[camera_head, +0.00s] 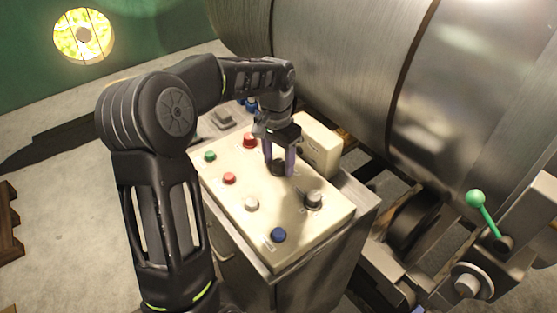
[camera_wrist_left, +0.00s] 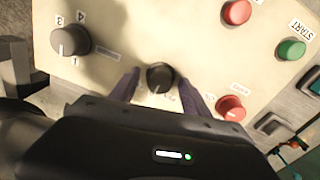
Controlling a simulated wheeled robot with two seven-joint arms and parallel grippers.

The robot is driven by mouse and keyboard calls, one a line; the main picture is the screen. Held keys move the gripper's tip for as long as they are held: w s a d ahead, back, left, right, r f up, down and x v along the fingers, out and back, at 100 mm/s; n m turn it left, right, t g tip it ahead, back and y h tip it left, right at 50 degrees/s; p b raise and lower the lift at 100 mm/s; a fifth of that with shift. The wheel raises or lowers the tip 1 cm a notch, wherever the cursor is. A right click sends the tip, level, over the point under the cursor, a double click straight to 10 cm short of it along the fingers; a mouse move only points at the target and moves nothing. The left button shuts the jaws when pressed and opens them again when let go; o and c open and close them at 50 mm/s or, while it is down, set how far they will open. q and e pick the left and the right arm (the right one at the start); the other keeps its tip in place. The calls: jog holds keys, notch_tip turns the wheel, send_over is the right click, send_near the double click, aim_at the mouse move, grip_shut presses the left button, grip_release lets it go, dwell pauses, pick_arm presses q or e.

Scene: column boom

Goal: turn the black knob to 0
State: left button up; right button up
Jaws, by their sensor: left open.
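The black knob (camera_head: 278,169) sits on the sloped cream panel (camera_head: 232,205), between the fingers of my left gripper (camera_head: 280,166). In the left wrist view the black knob (camera_wrist_left: 160,76) shows a small pale mark on its lower edge, toward the gripper body. Print beside it is partly hidden, and I cannot read its setting. My left gripper (camera_wrist_left: 160,86) is open, one finger on each side of the knob, with gaps that look clear of it. My right gripper is not in view.
A larger grey knob (camera_head: 314,200) with numbers around it stands to the right on the panel. Red (camera_head: 229,178), green (camera_head: 210,156), white (camera_head: 251,203) and blue (camera_head: 278,235) buttons sit nearby. A raised cream box (camera_head: 320,146) stands close behind the gripper. A green-knobbed lever (camera_head: 476,198) is at right.

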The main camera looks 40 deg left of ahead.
aim_at(278, 162)
pick_arm(q)
jog(key=shift+a+r, duration=0.1)
jog(key=shift+r, duration=3.8)
